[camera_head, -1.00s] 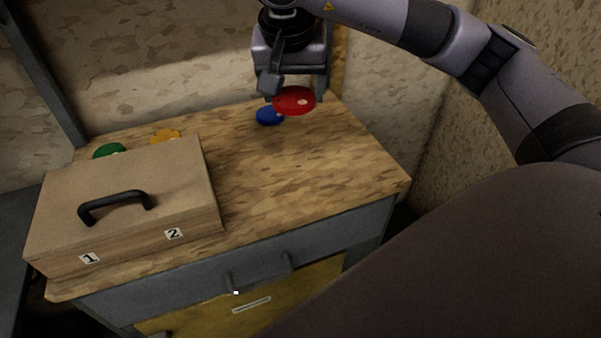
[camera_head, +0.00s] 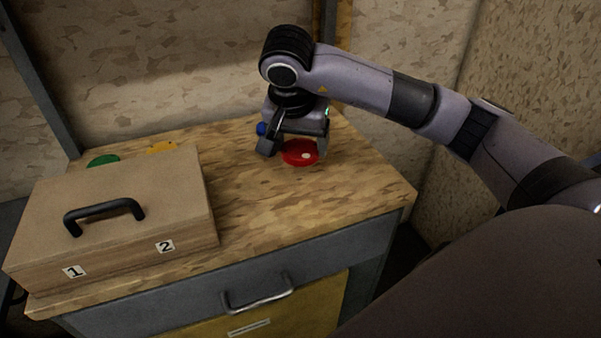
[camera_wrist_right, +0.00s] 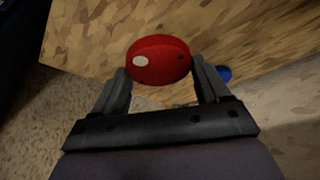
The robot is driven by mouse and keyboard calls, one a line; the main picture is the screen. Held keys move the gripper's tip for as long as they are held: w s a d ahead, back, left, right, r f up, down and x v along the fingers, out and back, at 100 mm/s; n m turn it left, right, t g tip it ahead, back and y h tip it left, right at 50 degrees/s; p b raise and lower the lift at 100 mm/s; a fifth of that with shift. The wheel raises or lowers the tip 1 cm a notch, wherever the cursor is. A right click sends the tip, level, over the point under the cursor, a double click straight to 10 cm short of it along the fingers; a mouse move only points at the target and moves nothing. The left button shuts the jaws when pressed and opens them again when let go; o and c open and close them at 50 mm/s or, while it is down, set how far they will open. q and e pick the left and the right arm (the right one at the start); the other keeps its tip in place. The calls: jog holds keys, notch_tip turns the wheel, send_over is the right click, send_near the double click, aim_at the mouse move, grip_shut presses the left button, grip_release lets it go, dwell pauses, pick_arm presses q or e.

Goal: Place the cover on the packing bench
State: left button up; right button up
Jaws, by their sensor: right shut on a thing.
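The cover (camera_head: 120,185) is a light brown box-shaped piece with a black handle on top and labels 1 and 2 on its front. It sits on the left part of the wooden packing bench (camera_head: 285,205). My right gripper (camera_head: 290,152) is shut on a red disc (camera_head: 300,156) with a pale spot. It holds the disc low over the back right of the bench; I cannot tell whether the disc touches the top. The red disc (camera_wrist_right: 158,60) also shows between the fingers in the right wrist view. My left gripper is not in view.
A green disc (camera_head: 103,160) and a yellow disc (camera_head: 162,148) lie behind the cover, partly hidden. A blue disc (camera_head: 261,128) is partly hidden by my right gripper. The bench's middle and right front are clear. Walls stand behind and right.

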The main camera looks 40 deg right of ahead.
aim_at(302, 179)
notch_tip(302, 179, down, 7)
jog(key=shift+r, duration=0.2)
dwell(0.3)
jog(key=shift+f, duration=0.15)
jog(key=o, duration=1.2)
